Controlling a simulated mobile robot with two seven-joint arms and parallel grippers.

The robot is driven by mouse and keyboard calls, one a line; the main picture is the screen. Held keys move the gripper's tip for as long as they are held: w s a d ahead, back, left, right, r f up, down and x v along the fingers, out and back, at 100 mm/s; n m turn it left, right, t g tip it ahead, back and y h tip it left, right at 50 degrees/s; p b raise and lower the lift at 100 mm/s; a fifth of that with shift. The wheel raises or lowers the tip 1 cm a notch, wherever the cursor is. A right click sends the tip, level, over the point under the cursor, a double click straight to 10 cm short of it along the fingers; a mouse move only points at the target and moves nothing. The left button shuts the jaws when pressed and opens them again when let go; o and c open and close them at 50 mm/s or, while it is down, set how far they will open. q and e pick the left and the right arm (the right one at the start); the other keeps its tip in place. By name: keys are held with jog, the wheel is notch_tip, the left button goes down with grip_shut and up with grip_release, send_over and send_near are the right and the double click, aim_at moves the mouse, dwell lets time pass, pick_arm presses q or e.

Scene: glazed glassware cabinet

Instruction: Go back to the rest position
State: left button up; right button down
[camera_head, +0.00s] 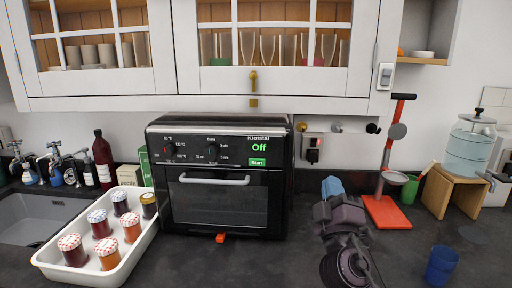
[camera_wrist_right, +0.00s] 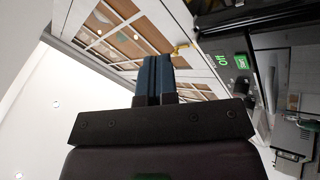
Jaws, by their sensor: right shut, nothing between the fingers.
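My right gripper (camera_head: 332,186) is over the dark counter (camera_head: 300,250), to the right of the black oven. Its blue fingers also show in the right wrist view (camera_wrist_right: 154,80), shut against each other with nothing between them. The glazed cabinet (camera_head: 95,80) hangs on the wall above, and its doors look closed. Glasses (camera_head: 268,48) stand behind the panes. A brass latch (camera_head: 253,82) sits at the middle of the cabinet's lower part. My left gripper is not in view.
The black oven (camera_head: 220,190) reads "Off". A white tray (camera_head: 125,262) of several jars is at left beside the sink (camera_head: 40,215). At right are a red stand (camera_head: 388,212), a water dispenser (camera_head: 468,148) and a blue cup (camera_head: 441,265). The counter between gripper and cup is clear.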

jog(key=s+d+f+m+g+h, duration=0.2)
jog(key=s+d+f+m+g, duration=0.35)
jog(key=f, duration=0.45)
jog(key=s+d+f+m+g+h, duration=0.3)
jog(key=s+d+f+m+g, duration=0.15)
jog(key=s+d+f, duration=0.35)
jog(key=s+a+f+m+g+y, duration=0.1)
jog(key=s+f+g+y, duration=0.2)
jog(key=s+f+g, duration=0.55)
jog(key=s+a+f+m+g+y, duration=0.15)
jog(key=s+f, duration=0.35)
jog(key=s, duration=0.8)
jog(key=w+f+n+t+y, duration=0.1)
jog(key=w+f+t, duration=0.6)
jog(key=f, duration=0.3)
jog(key=shift+w+d+n, duration=0.3)
jog(key=shift+w+n, duration=0.05)
jog(key=shift+w, duration=0.2)
